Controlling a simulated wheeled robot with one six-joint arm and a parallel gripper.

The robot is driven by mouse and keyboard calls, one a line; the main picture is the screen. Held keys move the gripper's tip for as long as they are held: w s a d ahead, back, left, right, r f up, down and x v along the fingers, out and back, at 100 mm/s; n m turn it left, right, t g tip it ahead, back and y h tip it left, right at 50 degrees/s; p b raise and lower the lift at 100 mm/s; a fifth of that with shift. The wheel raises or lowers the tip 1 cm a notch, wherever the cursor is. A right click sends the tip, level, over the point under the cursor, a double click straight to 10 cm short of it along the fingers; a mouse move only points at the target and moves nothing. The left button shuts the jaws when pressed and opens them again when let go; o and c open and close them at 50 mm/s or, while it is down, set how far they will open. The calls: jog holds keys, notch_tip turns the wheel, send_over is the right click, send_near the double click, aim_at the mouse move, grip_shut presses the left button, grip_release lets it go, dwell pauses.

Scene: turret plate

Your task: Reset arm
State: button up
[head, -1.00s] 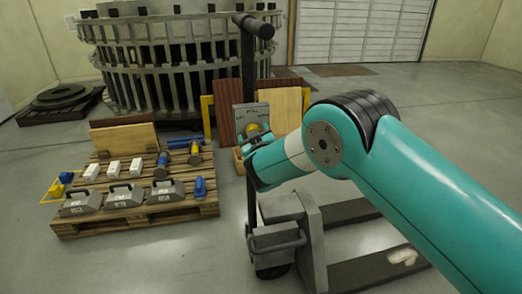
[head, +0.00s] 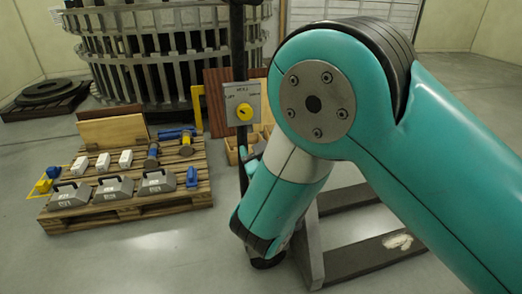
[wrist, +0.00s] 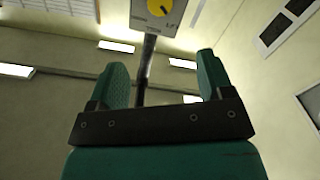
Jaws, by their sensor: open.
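My gripper (wrist: 160,75) shows in the wrist view with its two green fingers apart and nothing between them. In the head view my teal arm comes in from the right and bends down at a large joint, and the fingers are mostly hidden. My gripper is apart from the panel.
A wooden pallet (head: 130,219) at the left carries grey cases (head: 112,189), white boxes (head: 102,162) and tools. A large slatted ring structure (head: 150,60) stands behind. A pallet jack's forks (head: 375,255) lie below my arm. The floor at right is clear.

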jog(key=s+d+r+m+g+h, duration=0.15)
jog(key=d+m+g+h, duration=0.5)
jog(key=d, duration=0.75)
jog(key=s+d+r+n+g+y, duration=0.1)
jog(key=s+r+n+g+y, duration=0.15)
jog(key=s, duration=0.65)
jog(key=s+r+n+g+y, duration=0.1)
jog(key=s+g, duration=0.3)
jog(key=s, duration=0.5)
jog(key=s+d+r+n+g+y, duration=0.15)
jog(key=s+g, duration=0.25)
jog(key=s, duration=0.5)
notch_tip(320, 180, up, 18)
jog(key=s+a+p, duration=0.1)
jog(key=p, duration=1.6)
jog(key=shift+y, duration=0.35)
